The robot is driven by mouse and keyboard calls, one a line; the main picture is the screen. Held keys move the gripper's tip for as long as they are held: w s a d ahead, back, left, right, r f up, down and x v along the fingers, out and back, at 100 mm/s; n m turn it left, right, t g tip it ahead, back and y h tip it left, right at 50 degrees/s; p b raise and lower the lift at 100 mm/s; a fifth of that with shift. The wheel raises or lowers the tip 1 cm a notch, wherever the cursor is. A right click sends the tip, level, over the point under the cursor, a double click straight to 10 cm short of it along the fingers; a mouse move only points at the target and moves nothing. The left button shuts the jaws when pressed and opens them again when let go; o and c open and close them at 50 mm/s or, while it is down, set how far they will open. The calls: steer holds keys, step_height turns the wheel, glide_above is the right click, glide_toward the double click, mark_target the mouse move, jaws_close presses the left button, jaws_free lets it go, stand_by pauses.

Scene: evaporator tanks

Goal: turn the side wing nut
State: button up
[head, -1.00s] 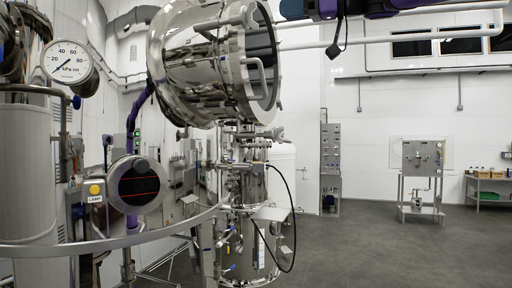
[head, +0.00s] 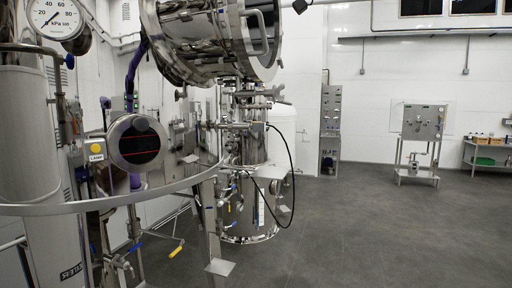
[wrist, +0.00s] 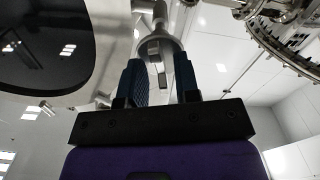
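My gripper (wrist: 158,68) shows in the wrist view with its two dark blue fingers apart. A pale metal stem with a flared, cone-like fitting (wrist: 160,47) and a small flat tab stands beyond and between the fingertips. The tab could be a wing of the side wing nut, but I cannot tell for sure, nor whether the fingers touch it. Nothing is visibly clamped. In the head view the large polished tank (head: 205,40) fills the top middle, cut off by the top edge. No wing nut can be made out there, and my gripper is out of that view.
A curved metal rail (head: 120,208) crosses the lower left. A round dark-faced port (head: 138,143), a lamp box (head: 96,150) and a pressure gauge (head: 55,17) are at left. A black cable (head: 291,185) hangs beside the lower column. The grey floor (head: 380,235) at right is clear.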

steer(key=shift+c, duration=0.3)
jaws_close()
steer(key=shift+n, duration=1.1)
steer(key=shift+n, duration=1.1)
steer(key=shift+n, duration=1.1)
